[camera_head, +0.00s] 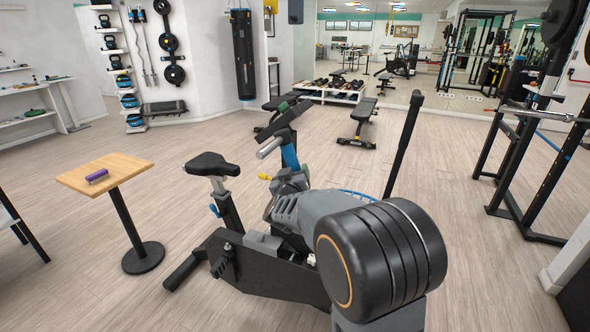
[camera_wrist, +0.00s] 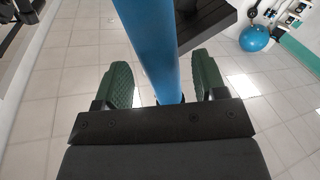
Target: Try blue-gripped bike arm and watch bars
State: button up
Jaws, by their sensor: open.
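In the wrist view a blue bar (camera_wrist: 152,45) runs between the two green-padded fingers of my gripper (camera_wrist: 163,82). The fingers are open, with a gap on each side of the bar; the bar's lower end is hidden behind the gripper body. A black upright arm (camera_head: 403,145) rises on the bike's right.
A small wooden table (camera_head: 105,172) with a purple roller (camera_head: 97,176) stands left of the bike. A black rack (camera_head: 530,150) stands at right. Benches (camera_head: 358,125) and a low dumbbell rack (camera_head: 328,91) are behind.

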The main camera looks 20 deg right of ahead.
jog(key=shift+x, duration=1.55)
jog(key=shift+s, duration=0.1)
